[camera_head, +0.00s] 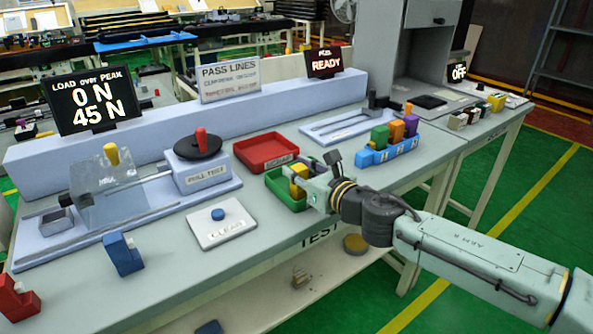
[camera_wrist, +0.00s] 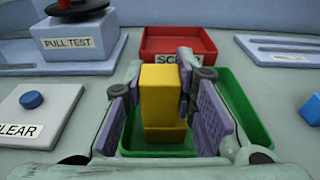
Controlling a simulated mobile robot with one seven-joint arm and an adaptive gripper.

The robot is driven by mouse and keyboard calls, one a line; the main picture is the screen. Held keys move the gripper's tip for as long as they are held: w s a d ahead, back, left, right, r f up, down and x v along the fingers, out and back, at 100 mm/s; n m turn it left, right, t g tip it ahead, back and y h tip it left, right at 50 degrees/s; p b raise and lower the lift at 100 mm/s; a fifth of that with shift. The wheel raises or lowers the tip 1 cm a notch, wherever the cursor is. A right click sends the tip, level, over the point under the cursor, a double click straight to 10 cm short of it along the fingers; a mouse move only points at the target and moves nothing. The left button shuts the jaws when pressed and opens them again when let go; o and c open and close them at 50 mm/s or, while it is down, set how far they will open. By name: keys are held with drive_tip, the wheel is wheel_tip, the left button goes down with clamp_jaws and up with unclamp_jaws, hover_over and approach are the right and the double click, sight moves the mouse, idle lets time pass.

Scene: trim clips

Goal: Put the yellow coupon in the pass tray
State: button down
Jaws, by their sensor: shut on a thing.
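The yellow coupon (camera_head: 297,174) is a blocky yellow piece between the fingers of my gripper (camera_head: 304,183). It also stands upright in the middle of the wrist view (camera_wrist: 160,92), with a purple-grey finger pad on each side. My gripper is shut on it. A green tray (camera_head: 273,181) lies around and below the coupon; its green wall shows at right in the wrist view (camera_wrist: 240,105). The tray's label is hidden, and I cannot tell whether the coupon touches the tray floor.
A red tray (camera_head: 263,151) marked scrap sits directly behind the green one. A pull test rig (camera_head: 203,170) and a clear-button plate (camera_head: 221,226) stand to the left. A blue rack (camera_head: 389,150) with coloured pieces stands to the right. The bench's front edge is close below the green tray.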

drive_tip(key=shift+f+b, duration=0.3)
drive_tip(key=c, duration=1.3)
unclamp_jaws()
drive_tip(key=shift+r, duration=0.1)
drive_tip(key=shift+r+p, duration=0.2)
drive_tip(key=shift+p, duration=0.1)
drive_tip(key=shift+s+d, duration=0.15)
drive_tip(key=shift+d, duration=0.1)
drive_tip(key=b+v, duration=0.3)
drive_tip(key=v, duration=0.8)
drive_tip(key=shift+s, duration=0.25)
